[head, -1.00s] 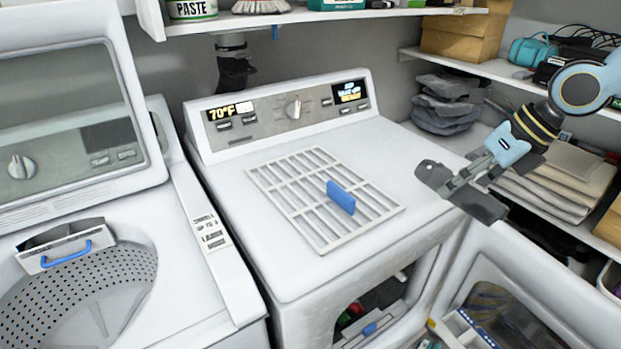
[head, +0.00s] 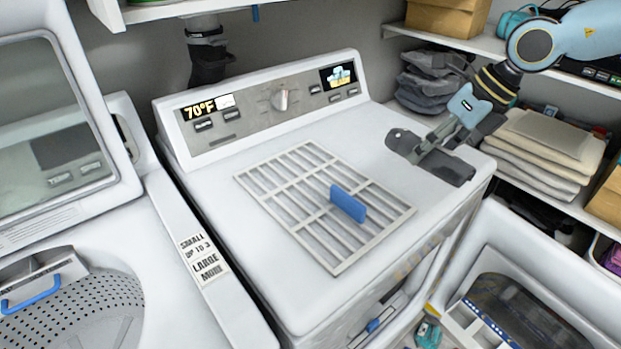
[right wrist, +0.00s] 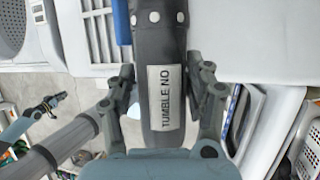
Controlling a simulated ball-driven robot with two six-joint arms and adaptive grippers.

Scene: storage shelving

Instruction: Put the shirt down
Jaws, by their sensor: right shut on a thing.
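The shirt (head: 450,168) is a dark grey folded strip above the right-hand part of the white dryer top (head: 290,275). I cannot tell whether it touches the top. My right gripper (head: 430,150) is shut on it. In the right wrist view the shirt (right wrist: 163,45) lies between the two fingers (right wrist: 165,78), with pale studs and a "TUMBLE NO" label. A small jointed grey-blue part at the left of that view looks like my left gripper (right wrist: 45,106); its jaws are unclear. It is not in the head view.
A white grid with a blue handle (head: 348,203) lies on the dryer top. The open washer (head: 90,300) is at left. The dryer door (head: 530,260) hangs open at front right. Shelves at right hold dark folded cloth (head: 430,85) and a beige stack (head: 545,150).

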